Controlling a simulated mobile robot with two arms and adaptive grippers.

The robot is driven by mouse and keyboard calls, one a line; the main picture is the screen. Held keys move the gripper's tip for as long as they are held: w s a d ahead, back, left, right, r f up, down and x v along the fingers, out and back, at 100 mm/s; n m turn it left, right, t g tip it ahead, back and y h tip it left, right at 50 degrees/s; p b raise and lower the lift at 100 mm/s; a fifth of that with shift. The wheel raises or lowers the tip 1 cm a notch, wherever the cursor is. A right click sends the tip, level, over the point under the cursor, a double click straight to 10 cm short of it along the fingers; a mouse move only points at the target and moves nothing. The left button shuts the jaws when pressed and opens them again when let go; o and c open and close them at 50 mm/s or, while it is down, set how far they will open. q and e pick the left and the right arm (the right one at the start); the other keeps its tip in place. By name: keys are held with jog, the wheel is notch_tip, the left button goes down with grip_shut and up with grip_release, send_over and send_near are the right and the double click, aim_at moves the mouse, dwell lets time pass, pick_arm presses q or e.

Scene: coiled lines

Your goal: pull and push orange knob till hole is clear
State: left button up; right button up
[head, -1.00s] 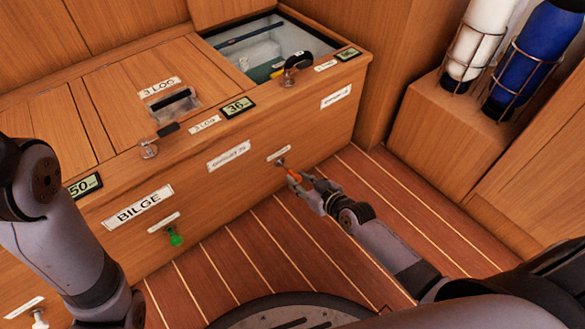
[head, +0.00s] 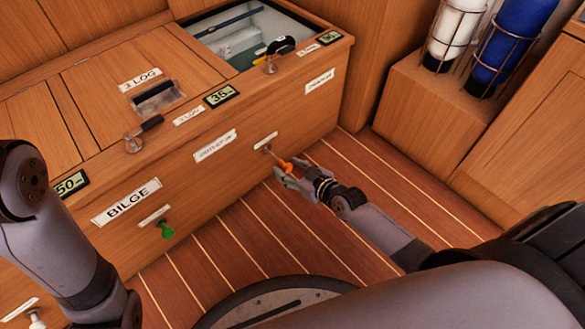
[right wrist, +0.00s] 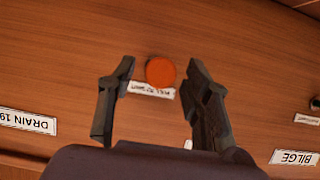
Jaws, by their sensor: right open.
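The orange knob (head: 286,165) stands out on a short stem from the front of the wooden locker, low on its right part. My right gripper (head: 288,168) is at the knob, close to the locker front. In the right wrist view its jaws (right wrist: 161,70) are open, with the round orange knob (right wrist: 160,73) between the fingertips and a visible gap on each side. A small white label sits just by the knob. I cannot make out the hole in these views. My left arm comes in at the left; its gripper is out of view.
A green knob (head: 167,230) sits on the locker front below the BILGE label (head: 127,202). An open compartment (head: 240,38) shows at the locker's far right top. Caged white and blue cylinders (head: 512,40) stand at the right. The striped floor (head: 230,245) before the locker is clear.

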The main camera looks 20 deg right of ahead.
jog(key=v, duration=1.2)
jog(key=shift+w, duration=0.1)
jog(key=shift+c, duration=0.5)
